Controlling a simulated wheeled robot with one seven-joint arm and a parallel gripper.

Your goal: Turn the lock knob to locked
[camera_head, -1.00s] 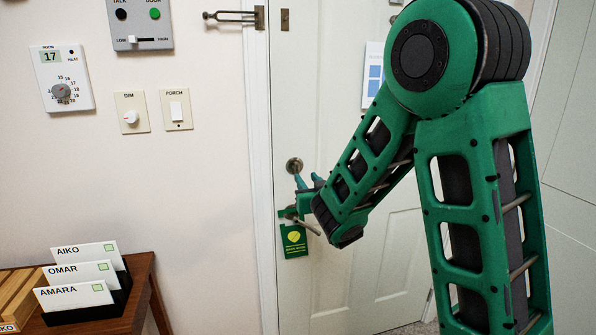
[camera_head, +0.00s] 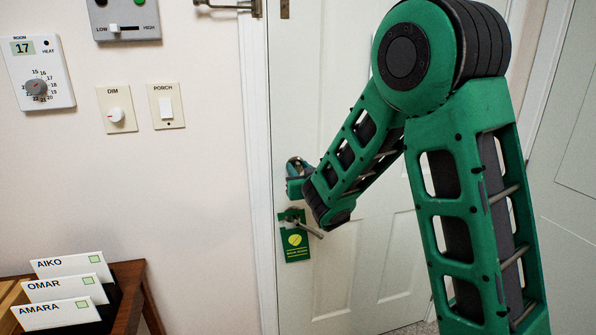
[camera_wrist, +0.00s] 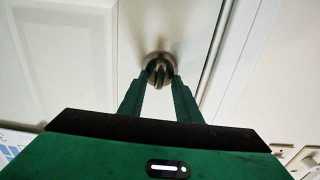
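The lock knob (camera_wrist: 159,72) is a round metal piece with a raised turn grip on the white door (camera_head: 345,255). In the wrist view it sits between the tips of my gripper's (camera_wrist: 160,80) two green fingers, which are spread apart with a gap around the grip. Whether either fingertip touches the knob is hard to tell. In the head view my gripper (camera_head: 294,172) is up at the knob and hides most of it, with only a bit of the round plate showing.
Below the knob is a lever handle (camera_head: 314,230) with a green hanging tag (camera_head: 294,240). On the wall left of the door are a thermostat (camera_head: 40,73), a dimmer (camera_head: 117,109) and a porch switch (camera_head: 166,106). A wooden table (camera_head: 138,290) with name cards stands lower left.

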